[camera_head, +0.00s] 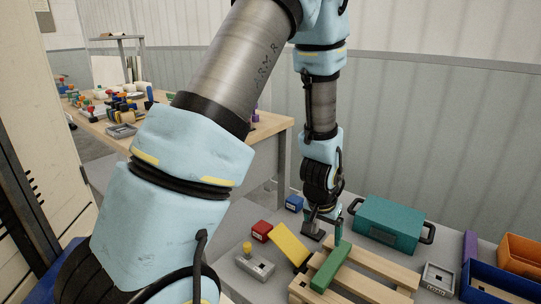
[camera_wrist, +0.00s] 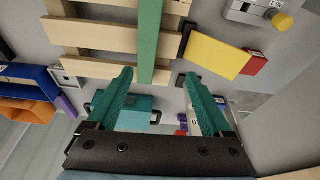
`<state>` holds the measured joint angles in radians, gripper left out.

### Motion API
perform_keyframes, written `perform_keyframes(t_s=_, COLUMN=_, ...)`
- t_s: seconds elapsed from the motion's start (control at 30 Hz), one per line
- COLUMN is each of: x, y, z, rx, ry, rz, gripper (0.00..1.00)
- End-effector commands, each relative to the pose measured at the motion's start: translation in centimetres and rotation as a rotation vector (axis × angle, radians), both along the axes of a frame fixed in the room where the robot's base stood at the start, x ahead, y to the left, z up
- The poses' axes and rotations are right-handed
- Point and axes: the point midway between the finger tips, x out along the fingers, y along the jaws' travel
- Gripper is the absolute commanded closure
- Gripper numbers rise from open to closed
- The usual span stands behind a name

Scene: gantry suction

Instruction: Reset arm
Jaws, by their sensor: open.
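My gripper (camera_head: 325,221) is open, pointing down over the back edge of a slatted wooden pallet (camera_head: 376,290). In the wrist view my gripper (camera_wrist: 159,75) has its two teal fingers wide apart with nothing held between them. A long green block (camera_head: 331,266) lies across the pallet slats. In the wrist view the green block (camera_wrist: 150,40) runs up from between the fingertips and is not gripped. Its exact height below the fingers I cannot tell. My arm crosses the head view and hides part of the grey table.
Left of the pallet are a yellow block (camera_head: 289,245), a red box (camera_head: 262,231) and a grey switch box (camera_head: 255,264). A teal case (camera_head: 388,224) stands behind. Blue (camera_head: 490,288) and orange (camera_head: 520,257) bins are at right. A cluttered wooden bench (camera_head: 265,125) stands behind.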

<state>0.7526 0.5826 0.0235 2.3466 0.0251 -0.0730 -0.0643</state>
Motion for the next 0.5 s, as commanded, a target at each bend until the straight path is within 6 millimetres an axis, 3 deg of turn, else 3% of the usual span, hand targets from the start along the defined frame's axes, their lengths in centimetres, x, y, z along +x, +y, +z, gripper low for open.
perform_keyframes(t_s=0.03, x=1.0, y=1.9, z=2.5, rx=0.001, ry=0.0, rz=0.048, gripper=0.16)
perform_keyframes(t_s=0.2, x=2.6, y=10.9, z=10.3, rx=0.024, ry=0.039, rz=0.25, gripper=0.16)
perform_keyframes(t_s=0.4, x=0.6, y=20.4, z=17.4, rx=0.045, ry=0.095, rz=0.468, gripper=0.16)
perform_keyframes(t_s=0.5, x=-0.8, y=23.2, z=19.4, rx=0.05, ry=0.118, rz=0.539, gripper=0.16)
